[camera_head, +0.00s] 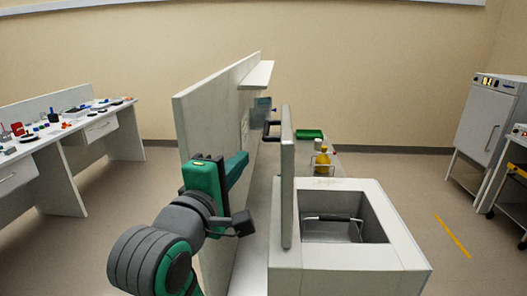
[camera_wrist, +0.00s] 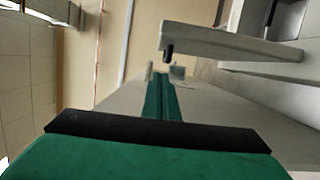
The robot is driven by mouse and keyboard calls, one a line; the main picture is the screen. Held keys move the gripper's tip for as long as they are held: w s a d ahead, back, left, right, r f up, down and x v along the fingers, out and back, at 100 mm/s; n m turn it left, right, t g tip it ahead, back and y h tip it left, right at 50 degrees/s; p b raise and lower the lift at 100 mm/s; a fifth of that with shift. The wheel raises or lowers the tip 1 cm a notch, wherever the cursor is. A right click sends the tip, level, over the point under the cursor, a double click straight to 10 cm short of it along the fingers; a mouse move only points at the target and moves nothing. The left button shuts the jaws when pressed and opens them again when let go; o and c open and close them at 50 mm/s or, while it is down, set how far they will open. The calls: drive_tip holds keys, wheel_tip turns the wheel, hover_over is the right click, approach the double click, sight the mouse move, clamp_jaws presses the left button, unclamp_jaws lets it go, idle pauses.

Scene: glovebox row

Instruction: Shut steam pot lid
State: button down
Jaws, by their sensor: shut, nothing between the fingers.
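The steam pot (camera_head: 345,256) is a white box with a square opening. Its lid (camera_head: 287,180) stands upright along the box's left edge, so the pot is open. A black handle (camera_head: 267,131) sticks out to the left from the lid's upper part. A metal basket with a black grip (camera_head: 333,218) sits inside the pot. My gripper (camera_head: 242,160), with green fingers, is left of the lid, apart from it, and shut on nothing. In the wrist view the shut fingers (camera_wrist: 161,97) point forward, and the lid (camera_wrist: 235,42) crosses the upper right.
Beyond the pot are a yellow bottle (camera_head: 322,157) and a green tray (camera_head: 309,134). A cluttered bench (camera_head: 60,130) is at left, a cabinet (camera_head: 487,118) at right. Open floor lies right of the pot.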

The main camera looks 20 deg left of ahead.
drive_tip(key=w+d, duration=0.3)
drive_tip(key=w, duration=0.7)
drive_tip(key=shift+w+d, duration=0.2)
drive_tip(key=shift+w, duration=0.05)
drive_tip(key=shift+w, duration=0.1)
